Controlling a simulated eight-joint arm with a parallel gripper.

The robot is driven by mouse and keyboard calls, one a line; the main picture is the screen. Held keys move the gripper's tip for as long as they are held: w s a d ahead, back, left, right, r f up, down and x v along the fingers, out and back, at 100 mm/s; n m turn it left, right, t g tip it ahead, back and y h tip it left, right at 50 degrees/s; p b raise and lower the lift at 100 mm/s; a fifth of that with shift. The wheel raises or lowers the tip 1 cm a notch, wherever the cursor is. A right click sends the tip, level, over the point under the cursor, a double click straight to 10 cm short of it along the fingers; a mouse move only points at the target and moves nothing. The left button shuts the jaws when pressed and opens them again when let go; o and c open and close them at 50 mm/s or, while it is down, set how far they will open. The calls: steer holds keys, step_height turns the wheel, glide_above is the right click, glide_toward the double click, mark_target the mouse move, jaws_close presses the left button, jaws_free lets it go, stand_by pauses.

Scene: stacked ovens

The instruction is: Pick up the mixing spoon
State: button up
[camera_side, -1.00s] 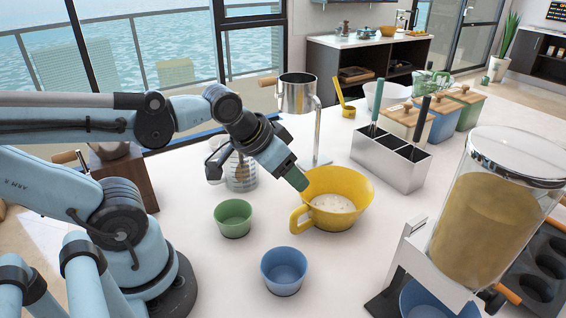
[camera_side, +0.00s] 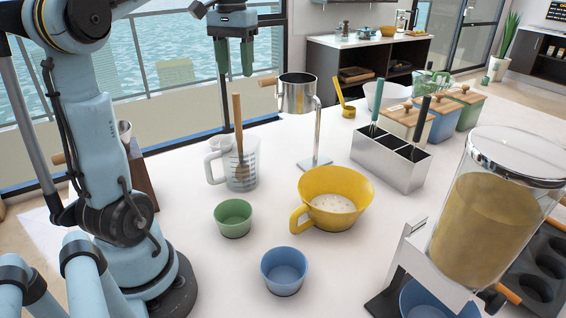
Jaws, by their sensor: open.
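A wooden-handled spoon (camera_side: 238,124), which looks like the mixing spoon, stands nearly upright in a clear measuring jug (camera_side: 243,176) with a white handle. Its lower end shows dimly through the jug wall. My gripper (camera_side: 235,72) is above the spoon and jug, pointing down, with its green fingertips apart and nothing between them. A gap shows between the fingertips and the top of the spoon handle. A metal holder (camera_side: 388,165) on the right also has a green-handled utensil (camera_side: 377,100) and a dark-handled utensil (camera_side: 421,118) standing in it.
A metal cup on a stand (camera_side: 297,97) rises close to the jug's right. A dispenser (camera_side: 497,215) stands at the right.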

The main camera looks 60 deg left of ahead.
step_height(320, 180, down, 6)
steer(key=shift+f, duration=0.25)
glide_above(239, 137)
steer(key=a, duration=0.1)
steer(key=shift+w+f, duration=0.15)
steer(key=shift+f, duration=1.2)
steer(key=shift+w+f, duration=0.1)
steer(key=shift+f, duration=1.2)
steer(key=shift+c, duration=0.5)
jaws_close()
